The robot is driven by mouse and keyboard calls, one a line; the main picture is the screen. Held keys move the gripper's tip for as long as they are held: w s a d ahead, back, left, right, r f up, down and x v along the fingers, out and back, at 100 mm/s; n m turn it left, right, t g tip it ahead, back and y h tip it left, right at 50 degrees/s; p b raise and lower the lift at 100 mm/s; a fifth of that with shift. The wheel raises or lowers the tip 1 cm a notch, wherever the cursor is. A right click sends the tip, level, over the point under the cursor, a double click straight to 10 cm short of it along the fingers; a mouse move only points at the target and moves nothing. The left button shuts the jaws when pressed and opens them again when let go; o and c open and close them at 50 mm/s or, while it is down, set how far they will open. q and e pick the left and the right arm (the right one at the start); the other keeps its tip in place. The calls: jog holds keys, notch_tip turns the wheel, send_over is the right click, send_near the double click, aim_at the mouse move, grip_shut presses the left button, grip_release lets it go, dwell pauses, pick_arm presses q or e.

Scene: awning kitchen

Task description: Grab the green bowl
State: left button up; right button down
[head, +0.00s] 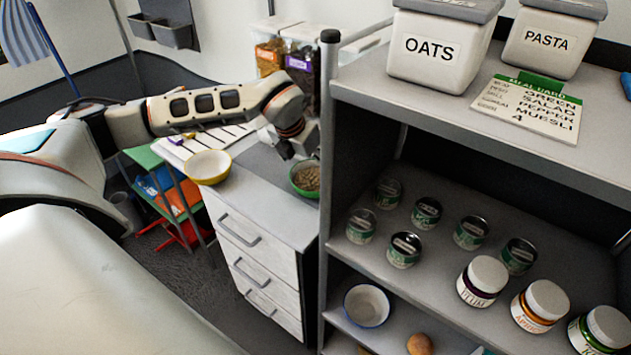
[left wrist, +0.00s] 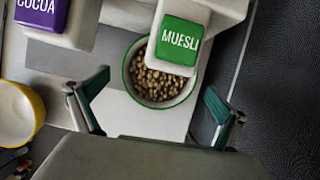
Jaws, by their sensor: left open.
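The green bowl (head: 305,178) stands at the right end of the white drawer unit's top, beside the shelf post, and holds brown muesli. It also shows in the left wrist view (left wrist: 131,88), partly hidden by a white dispenser with a green MUESLI label (left wrist: 180,46). My left gripper (head: 288,150) is just above and behind the bowl in the head view. In the left wrist view my left gripper (left wrist: 157,95) is open and empty, its fingers spread wide with the bowl ahead between them, apart from it. My right gripper is not in view.
A yellow bowl (head: 208,166) stands left on the drawer unit (head: 265,215). A COCOA dispenser (left wrist: 60,20) is beside the muesli one. The grey shelf (head: 490,110) rises close right of the bowl, holding tins, jars and a blue-rimmed bowl (head: 367,305).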

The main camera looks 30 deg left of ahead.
aim_at(318, 183)
pick_arm(q)
jog(key=x, duration=0.5)
jog(key=c, duration=0.9)
jog(key=shift+r, duration=0.15)
